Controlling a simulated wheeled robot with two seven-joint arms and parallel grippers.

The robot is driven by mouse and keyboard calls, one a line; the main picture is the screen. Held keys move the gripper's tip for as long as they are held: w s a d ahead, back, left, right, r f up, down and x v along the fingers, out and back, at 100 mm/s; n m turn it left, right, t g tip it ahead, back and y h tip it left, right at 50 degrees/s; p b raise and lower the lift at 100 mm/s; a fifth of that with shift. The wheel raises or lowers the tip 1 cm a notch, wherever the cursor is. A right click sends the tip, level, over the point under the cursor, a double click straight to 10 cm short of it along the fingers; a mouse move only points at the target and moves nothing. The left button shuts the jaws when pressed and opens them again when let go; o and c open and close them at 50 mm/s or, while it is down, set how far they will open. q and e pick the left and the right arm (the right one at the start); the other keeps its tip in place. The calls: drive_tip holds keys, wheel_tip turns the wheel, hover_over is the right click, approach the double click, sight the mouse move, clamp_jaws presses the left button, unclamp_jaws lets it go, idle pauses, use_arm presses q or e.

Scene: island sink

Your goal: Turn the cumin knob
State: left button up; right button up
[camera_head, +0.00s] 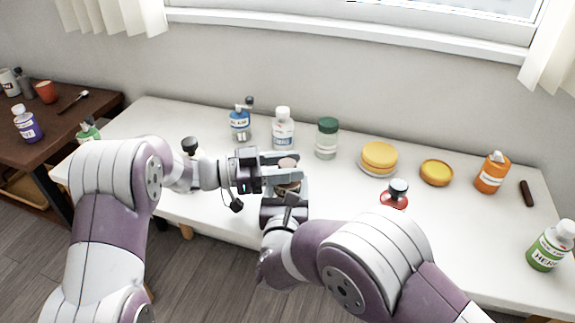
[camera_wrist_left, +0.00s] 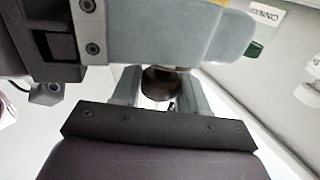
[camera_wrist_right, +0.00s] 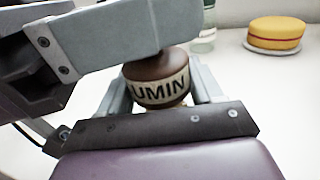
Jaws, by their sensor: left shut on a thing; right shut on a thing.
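The cumin jar is brown with a pale label, and its last letters "UMIN" show in the right wrist view (camera_wrist_right: 160,88). In the head view it shows only in part between the two grippers, with a brownish top (camera_head: 287,163). My left gripper (camera_head: 283,160) comes in from the left and is shut on the upper part, the knob. My right gripper (camera_head: 288,185) comes up from below and is shut around the labelled body. In the left wrist view a dark round part (camera_wrist_left: 158,84) shows between the fingers. Much of the jar is hidden by the fingers.
Behind the grippers stand a blue grinder (camera_head: 240,124), a white bottle (camera_head: 283,132) and a green-lidded jar (camera_head: 326,140). To the right are a yellow cake (camera_head: 379,157), a yellow dish (camera_head: 436,172), a red-based item (camera_head: 395,196) and an orange bottle (camera_head: 492,174).

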use_arm(q)
drive_tip(key=shift+r+m+g, duration=0.1)
drive_tip(key=shift+m+g, duration=0.6)
drive_tip(key=shift+g, duration=0.4)
drive_tip(key=shift+g, duration=0.4)
drive_tip(key=o, duration=1)
drive_tip(key=shift+c, duration=0.2)
drive_tip(key=a, duration=1.2)
drive_tip(key=shift+w, duration=0.1)
